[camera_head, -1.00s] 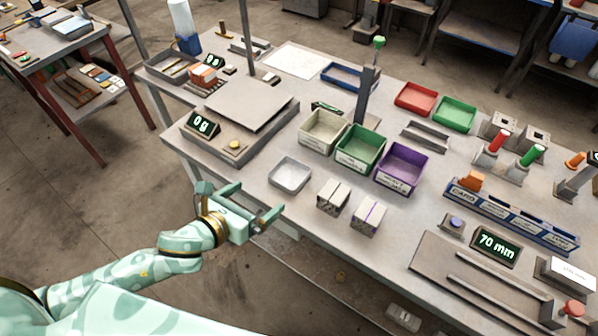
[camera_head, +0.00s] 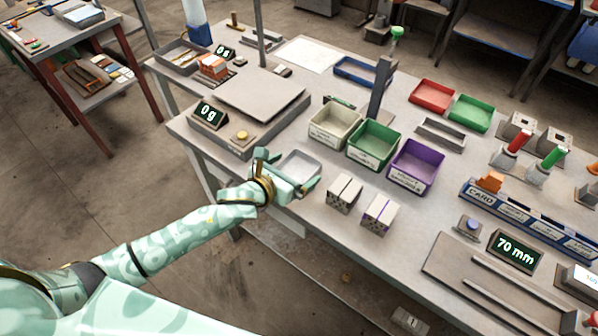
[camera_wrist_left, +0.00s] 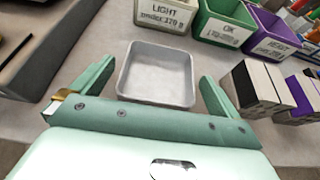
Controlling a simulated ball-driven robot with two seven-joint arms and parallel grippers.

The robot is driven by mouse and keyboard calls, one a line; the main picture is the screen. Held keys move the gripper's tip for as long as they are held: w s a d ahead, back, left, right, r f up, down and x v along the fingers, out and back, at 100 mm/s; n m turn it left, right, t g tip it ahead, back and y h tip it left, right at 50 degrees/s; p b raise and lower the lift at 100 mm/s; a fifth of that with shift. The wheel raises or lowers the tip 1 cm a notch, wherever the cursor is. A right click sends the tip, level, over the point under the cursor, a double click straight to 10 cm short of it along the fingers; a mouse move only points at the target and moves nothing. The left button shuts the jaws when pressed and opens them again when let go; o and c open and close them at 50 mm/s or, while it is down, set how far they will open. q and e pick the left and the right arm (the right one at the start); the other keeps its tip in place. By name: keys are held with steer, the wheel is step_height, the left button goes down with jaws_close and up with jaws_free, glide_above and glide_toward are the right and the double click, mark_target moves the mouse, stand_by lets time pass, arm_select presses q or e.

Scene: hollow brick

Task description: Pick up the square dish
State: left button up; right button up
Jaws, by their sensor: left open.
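The square dish (camera_head: 299,165) is a shallow, light grey, empty tray lying flat near the front edge of the workbench. In the left wrist view the dish (camera_wrist_left: 157,74) sits straight ahead, just beyond and between the fingers. My left gripper (camera_head: 291,171) is open, with one finger on each side of the dish's near part. In the left wrist view my left gripper (camera_wrist_left: 152,88) holds nothing, and gaps show between its fingers and the dish walls. The gripper hides the near part of the dish in the head view. My right gripper is not in view.
Behind the dish stand a cream bin (camera_head: 334,122), a green bin (camera_head: 372,143) and a purple bin (camera_head: 417,166). Two hollow bricks (camera_head: 344,193) (camera_head: 380,215) stand to its right. A scale (camera_head: 262,100) reading 0 g lies to its left.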

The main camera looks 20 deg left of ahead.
mark_target(299, 169)
arm_select(q)
steer(key=x, duration=0.2)
steer(key=shift+w+d+f, duration=0.1)
steer(key=shift+w+f, duration=0.1)
steer(key=shift+w, duration=0.05)
steer(key=shift+s, duration=0.1)
steer(key=shift+c, duration=0.3)
steer(key=c, duration=0.8)
steer(key=shift+c, duration=0.2)
